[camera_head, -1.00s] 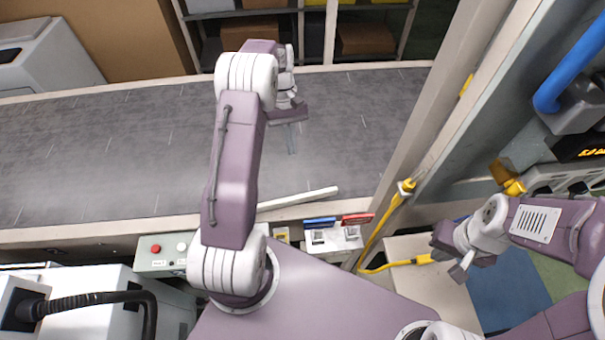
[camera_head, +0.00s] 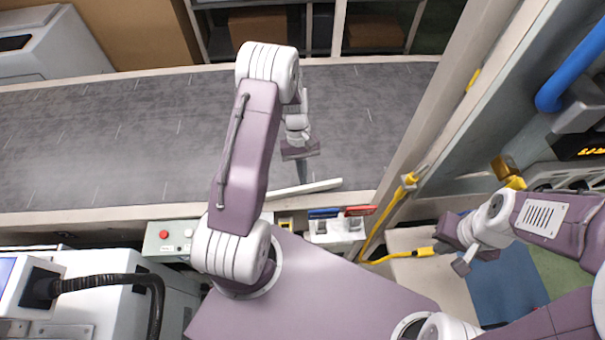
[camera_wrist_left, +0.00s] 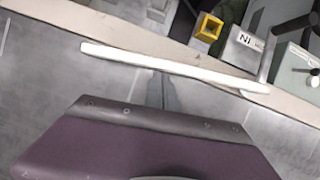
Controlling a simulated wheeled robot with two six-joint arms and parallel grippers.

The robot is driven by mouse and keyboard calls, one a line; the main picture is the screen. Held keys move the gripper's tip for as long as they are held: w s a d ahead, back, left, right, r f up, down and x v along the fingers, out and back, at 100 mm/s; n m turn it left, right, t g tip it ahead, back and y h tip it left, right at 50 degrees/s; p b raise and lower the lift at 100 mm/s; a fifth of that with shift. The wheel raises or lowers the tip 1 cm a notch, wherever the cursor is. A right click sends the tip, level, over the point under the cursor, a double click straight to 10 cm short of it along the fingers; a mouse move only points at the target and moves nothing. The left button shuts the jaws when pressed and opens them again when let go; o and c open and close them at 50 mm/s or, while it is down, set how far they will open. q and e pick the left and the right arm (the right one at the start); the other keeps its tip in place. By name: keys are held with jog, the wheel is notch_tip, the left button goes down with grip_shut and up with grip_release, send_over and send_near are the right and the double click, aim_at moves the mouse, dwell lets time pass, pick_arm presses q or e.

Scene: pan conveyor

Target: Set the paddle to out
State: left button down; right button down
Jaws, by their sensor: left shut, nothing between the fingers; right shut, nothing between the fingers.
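The paddle, a long white bar (camera_head: 318,186), lies at a slight angle along the belt's near edge. It also shows in the left wrist view (camera_wrist_left: 150,62), running across above my gripper body. My left gripper (camera_head: 302,172) is shut and empty, pointing down on the belt side of the paddle. In the left wrist view its closed fingers (camera_wrist_left: 165,92) are close beside the bar; I cannot tell whether they touch it. My right gripper (camera_head: 462,264) is shut and empty at the right, away from the belt.
The grey conveyor belt (camera_head: 120,130) is otherwise clear. A yellow square part (camera_wrist_left: 208,28) and a lettered white plate (camera_wrist_left: 243,42) stand beyond the edge. A button box (camera_head: 170,240) and blue and red tabs (camera_head: 324,212) line the near side. A post stands right of the belt.

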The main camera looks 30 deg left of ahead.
aim_at(305, 189)
pick_arm(q)
jog(key=shift+s+d+m+y+p, duration=0.3)
jog(key=shift+s+d+m+p, duration=0.35)
jog(key=shift+s+d+m, duration=0.45)
jog(key=v, duration=0.9)
jog(key=shift+w+b, duration=0.3)
jog(key=shift+b, duration=0.05)
jog(key=shift+a, duration=0.1)
